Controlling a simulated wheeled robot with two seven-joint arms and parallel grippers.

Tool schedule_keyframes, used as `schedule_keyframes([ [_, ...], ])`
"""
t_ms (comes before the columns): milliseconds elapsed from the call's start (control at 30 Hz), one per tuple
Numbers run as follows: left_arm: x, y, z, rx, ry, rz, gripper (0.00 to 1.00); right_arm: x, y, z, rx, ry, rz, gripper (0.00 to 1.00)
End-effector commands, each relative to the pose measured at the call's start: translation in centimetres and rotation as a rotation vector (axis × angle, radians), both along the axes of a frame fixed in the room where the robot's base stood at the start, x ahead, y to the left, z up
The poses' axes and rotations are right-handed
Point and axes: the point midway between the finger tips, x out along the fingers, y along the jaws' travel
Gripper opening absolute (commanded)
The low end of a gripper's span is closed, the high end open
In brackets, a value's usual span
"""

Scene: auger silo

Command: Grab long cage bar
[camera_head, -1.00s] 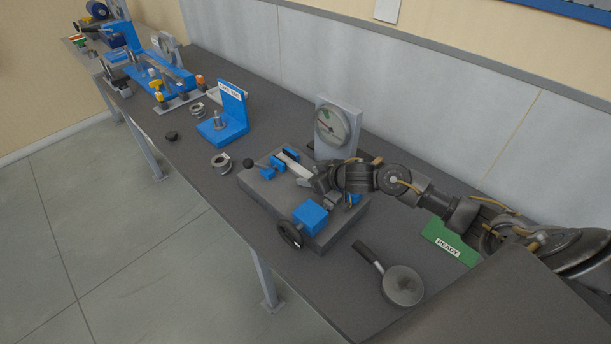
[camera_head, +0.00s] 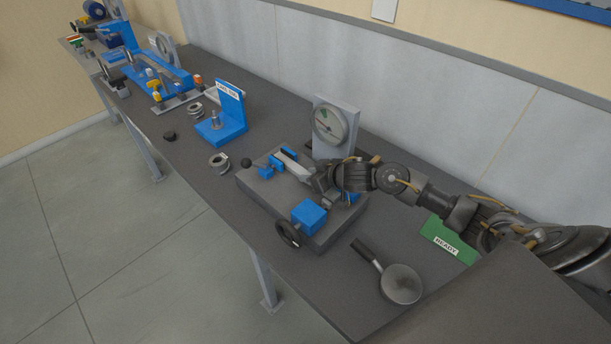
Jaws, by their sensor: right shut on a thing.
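The long cage bar (camera_head: 289,162) is a light grey strip in the camera_head view, at the blue blocks on a dark grey fixture plate (camera_head: 270,205). My right gripper (camera_head: 309,176) comes in from the right and is shut on the near right end of the bar. The gripper body hides that end. The far left end of the bar lies close to the blue blocks (camera_head: 278,160); I cannot tell whether it touches them. My left gripper is not in view.
A dial gauge (camera_head: 331,126) stands behind the plate. A blue block (camera_head: 309,215) with a handwheel (camera_head: 288,234) is at its front. A round-headed handled tool (camera_head: 400,283) and a green READY sign (camera_head: 447,236) lie to the right. A blue stand (camera_head: 230,112) is left.

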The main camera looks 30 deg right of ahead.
Motion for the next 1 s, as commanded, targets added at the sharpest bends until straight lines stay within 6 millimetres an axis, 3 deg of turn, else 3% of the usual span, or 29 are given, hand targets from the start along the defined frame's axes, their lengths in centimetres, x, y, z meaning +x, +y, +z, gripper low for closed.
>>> schedule_keyframes([
  [367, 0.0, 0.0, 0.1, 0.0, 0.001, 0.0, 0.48, 0.2, 0.0, 2.0, 0.003, -0.007, -0.001, 0.0],
  [1000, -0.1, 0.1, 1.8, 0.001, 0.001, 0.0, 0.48, 0.2, -0.1, 13.4, 0.0, -0.009, -0.001, 0.0],
])
